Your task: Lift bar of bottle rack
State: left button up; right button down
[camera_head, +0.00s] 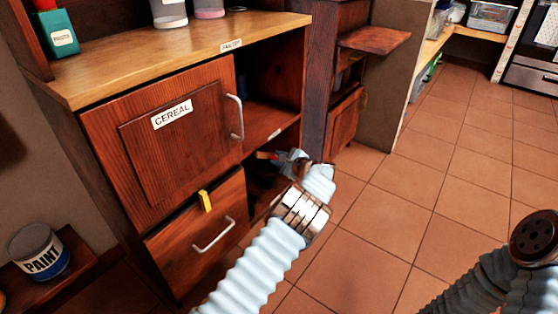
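I cannot clearly make out the bottle rack or its bar. The dark lower compartment (262,178) on the right side of the wooden cabinet is shadowed and partly covered by my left arm. My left gripper (272,157) is at the front of this compartment, just below its middle shelf. A small red and dark part shows at its tip, and I cannot tell whether the fingers are open or shut, or touching anything. My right arm shows at the lower right, ending in a dark round plate; no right fingers can be made out.
The cabinet has a closed door with a CEREAL label (172,115) and a drawer (200,240) below it. A yellow tag (205,201) hangs at the drawer's top. A PAINT can (38,252) stands at the lower left. Tiled floor (400,225) is clear to the right.

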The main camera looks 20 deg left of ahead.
pick_arm(q)
jog(key=shift+o, duration=0.9)
jog(key=p+v, duration=0.1)
jog(key=v, duration=1.2)
jog(key=shift+s+d+p, duration=0.25)
jog(key=shift+d+p, duration=0.05)
jog(key=shift+d, duration=0.05)
jog(key=shift+d+r, duration=0.1)
